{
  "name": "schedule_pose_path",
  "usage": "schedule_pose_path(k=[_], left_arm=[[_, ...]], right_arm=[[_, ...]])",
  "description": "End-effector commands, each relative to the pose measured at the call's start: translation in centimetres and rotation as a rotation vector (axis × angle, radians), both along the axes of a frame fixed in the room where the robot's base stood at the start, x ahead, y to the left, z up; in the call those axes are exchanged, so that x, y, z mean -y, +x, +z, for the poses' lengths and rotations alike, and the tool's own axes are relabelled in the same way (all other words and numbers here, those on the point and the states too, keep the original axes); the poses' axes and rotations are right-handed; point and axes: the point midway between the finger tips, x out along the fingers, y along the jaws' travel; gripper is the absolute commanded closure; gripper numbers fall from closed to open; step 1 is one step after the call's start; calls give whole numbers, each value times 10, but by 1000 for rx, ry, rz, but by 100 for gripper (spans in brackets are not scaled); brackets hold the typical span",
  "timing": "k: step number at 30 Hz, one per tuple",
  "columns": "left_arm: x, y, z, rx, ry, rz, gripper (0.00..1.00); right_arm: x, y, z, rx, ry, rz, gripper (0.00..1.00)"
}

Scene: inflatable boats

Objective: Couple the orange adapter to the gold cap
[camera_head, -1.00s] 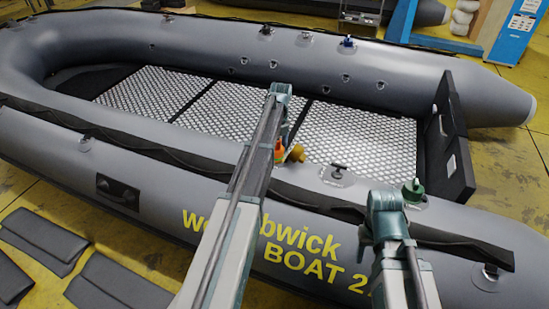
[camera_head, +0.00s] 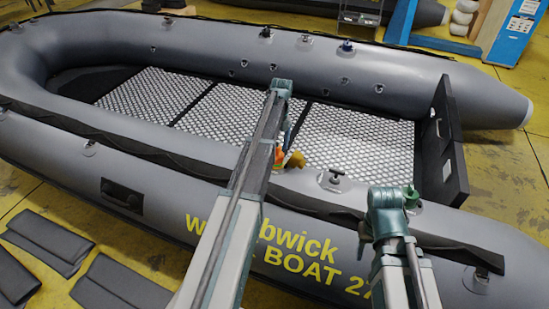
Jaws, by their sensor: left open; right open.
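The orange adapter (camera_head: 279,155) shows as a small orange patch beside my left forearm, which hides part of it. The gold cap (camera_head: 295,160) is just right of it, at the near tube's inner edge. They look very close; I cannot tell whether they touch or are joined. My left gripper (camera_head: 286,138) hangs from the wrist above them, open, its fingertips mostly hidden by my arm. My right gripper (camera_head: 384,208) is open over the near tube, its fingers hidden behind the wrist.
A green cap (camera_head: 411,196) sits beside my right wrist. A black-handled fitting (camera_head: 336,177) stands on the near tube between my arms. A blue-topped fitting (camera_head: 347,46) is on the far tube. The grey boat's patterned floor (camera_head: 365,135) is clear. Dark pads (camera_head: 45,240) lie at lower left.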

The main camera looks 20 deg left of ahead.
Motion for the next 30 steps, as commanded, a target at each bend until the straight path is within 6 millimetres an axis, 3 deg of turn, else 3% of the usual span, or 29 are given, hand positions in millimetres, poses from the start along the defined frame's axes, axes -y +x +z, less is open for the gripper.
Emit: schedule_pose_path(k=[1,15,30], left_arm=[[0,3,17,0,0,0,0],[-1,16,84,0,0,-1,0],[-1,18,90,0,0,-1,0]], right_arm=[[0,0,17,-1,2,-1,50],[-2,-1,83,-3,9,-4,50],[-2,-1,89,-3,9,-3,50]])
